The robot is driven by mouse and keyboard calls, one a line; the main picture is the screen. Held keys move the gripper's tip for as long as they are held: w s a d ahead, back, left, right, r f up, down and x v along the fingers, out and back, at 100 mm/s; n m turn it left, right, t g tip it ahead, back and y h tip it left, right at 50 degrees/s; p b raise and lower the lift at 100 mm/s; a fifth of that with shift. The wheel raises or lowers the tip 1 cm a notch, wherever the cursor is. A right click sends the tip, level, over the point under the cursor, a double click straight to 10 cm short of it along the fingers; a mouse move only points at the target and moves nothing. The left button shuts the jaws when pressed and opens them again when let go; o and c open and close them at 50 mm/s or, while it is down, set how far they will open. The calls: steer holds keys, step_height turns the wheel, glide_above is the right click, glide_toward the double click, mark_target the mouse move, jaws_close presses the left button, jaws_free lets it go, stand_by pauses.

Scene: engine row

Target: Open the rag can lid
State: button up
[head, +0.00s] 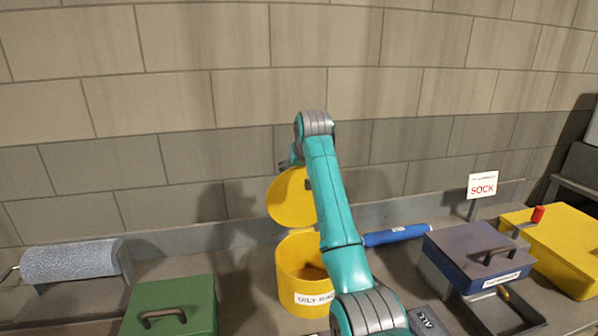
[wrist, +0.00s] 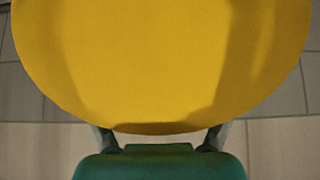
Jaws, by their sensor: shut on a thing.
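The rag can (head: 291,268) is a yellow cylinder with a white label reading "OILY RAG", standing on the bench. Its round yellow lid (head: 290,198) is raised at the back of the can and stands steeply tilted, so part of the can's inside shows. My gripper (head: 290,163) is at the lid's upper edge, mostly hidden behind my arm in the head view. In the wrist view, the lid (wrist: 165,60) fills the upper part, and my gripper's two fingers (wrist: 161,135) meet its edge. The gripper is shut on the lid.
A green box (head: 170,306) and a grey roller (head: 72,261) are on the left. A blue cylinder (head: 397,235), a purple-topped box (head: 478,252), a SOCK sign (head: 482,186) and a yellow box (head: 560,250) are on the right. A block wall (head: 180,110) stands close behind.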

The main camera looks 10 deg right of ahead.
steer(key=shift+w+d+f+g, duration=0.25)
steer(key=shift+w+f+g, duration=0.15)
steer(key=shift+w+f, duration=0.1)
steer(key=o, duration=1.4)
steer(key=shift+r, duration=0.15)
steer(key=v, duration=1.1)
steer(key=shift+s+r, duration=0.25)
steer(key=shift+r, duration=0.05)
